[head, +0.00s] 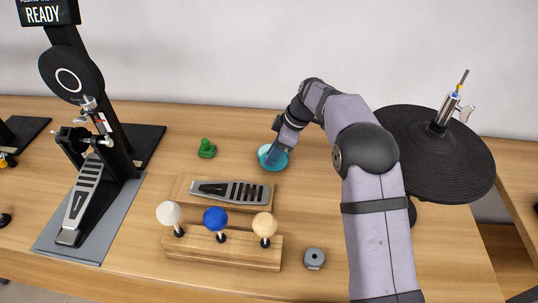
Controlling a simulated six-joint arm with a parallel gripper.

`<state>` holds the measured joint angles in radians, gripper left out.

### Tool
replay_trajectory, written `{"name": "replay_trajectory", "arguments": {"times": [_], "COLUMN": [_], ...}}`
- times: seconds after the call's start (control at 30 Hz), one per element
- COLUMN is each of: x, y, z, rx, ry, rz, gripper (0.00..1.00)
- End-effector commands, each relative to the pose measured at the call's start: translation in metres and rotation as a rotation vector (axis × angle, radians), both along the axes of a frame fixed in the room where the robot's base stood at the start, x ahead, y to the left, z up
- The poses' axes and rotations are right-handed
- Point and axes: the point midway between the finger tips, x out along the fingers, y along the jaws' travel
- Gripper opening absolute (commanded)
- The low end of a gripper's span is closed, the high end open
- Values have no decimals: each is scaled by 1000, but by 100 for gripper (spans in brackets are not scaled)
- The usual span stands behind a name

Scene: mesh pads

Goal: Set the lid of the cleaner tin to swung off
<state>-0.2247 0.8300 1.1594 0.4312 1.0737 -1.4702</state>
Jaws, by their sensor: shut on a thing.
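The cleaner tin (265,150) seems to be the small round teal thing on the table, right of centre. My gripper (276,150) reaches down to it and is shut on a part of it, which looks like the lid. The fingers are small in this view and partly cover the tin. I cannot tell how far the lid is turned from the tin's body.
A green knob piece (207,149) stands left of the tin. In front are a wooden block with a grey pedal plate (230,190) and a rack of beaters (215,219). A grey cylinder (314,258) lies front right. A black cymbal pad (432,165) overhangs the right.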

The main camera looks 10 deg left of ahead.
Motion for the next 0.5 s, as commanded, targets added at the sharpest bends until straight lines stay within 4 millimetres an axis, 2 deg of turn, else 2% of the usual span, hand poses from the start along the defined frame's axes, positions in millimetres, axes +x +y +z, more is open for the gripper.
{"name": "replay_trajectory", "arguments": {"times": [0.5], "x": [-13], "y": [-31], "z": [3], "rx": [-1], "ry": [2], "rz": [491], "gripper": [0]}}
